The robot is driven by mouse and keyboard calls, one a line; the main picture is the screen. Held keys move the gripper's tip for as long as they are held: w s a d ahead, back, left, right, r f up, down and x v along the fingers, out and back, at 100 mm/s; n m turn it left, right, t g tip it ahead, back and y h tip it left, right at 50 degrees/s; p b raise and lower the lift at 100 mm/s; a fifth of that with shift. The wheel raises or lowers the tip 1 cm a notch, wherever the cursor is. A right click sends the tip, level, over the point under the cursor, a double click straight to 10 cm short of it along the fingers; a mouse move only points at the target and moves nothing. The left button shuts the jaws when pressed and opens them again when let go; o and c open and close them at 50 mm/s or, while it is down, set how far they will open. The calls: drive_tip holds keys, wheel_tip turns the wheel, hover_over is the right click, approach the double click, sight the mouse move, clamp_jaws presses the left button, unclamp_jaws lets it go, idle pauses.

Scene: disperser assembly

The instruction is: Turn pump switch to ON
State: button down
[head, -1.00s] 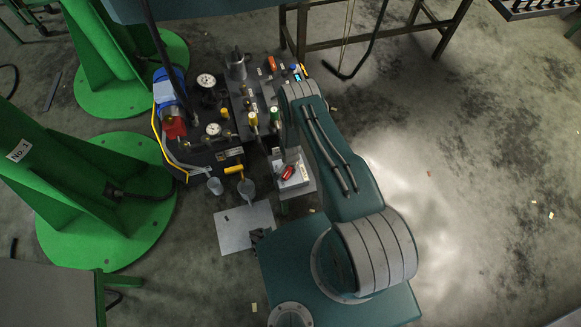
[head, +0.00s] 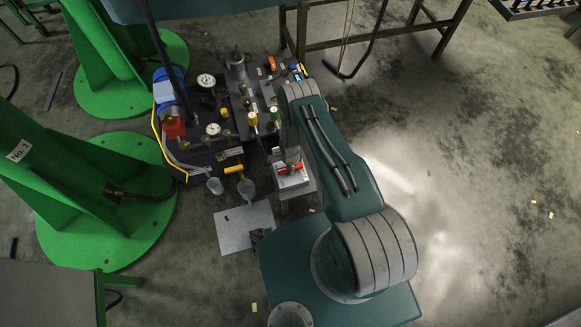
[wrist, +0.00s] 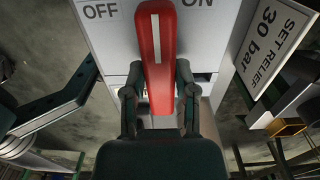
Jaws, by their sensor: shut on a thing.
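The pump switch is a red lever with a white line along it. In the wrist view the lever (wrist: 157,50) stands nearly upright in the picture, its white line pointing between the OFF label at left and the ON label at right. My gripper (wrist: 158,85) is shut on the lever, one finger on each side. The switch sits on a pale panel (wrist: 105,35). In the head view the red switch (head: 289,169) shows small on its box, just below my arm. My gripper's fingertips are too small to make out there.
A "SET RELIEF 30 bar" plate (wrist: 272,40) stands close at right in the wrist view. In the head view the pump rig with gauges (head: 213,129) and a blue motor (head: 165,88) lies up-left, with clear cups (head: 215,186) below it. Open floor lies right of my arm.

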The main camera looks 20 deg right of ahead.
idle(0.4)
drive_tip(key=shift+c, duration=2)
unclamp_jaws()
drive_tip(key=shift+r, duration=0.1)
wheel_tip(320, 180, up, 12)
drive_tip(key=shift+w, duration=0.1)
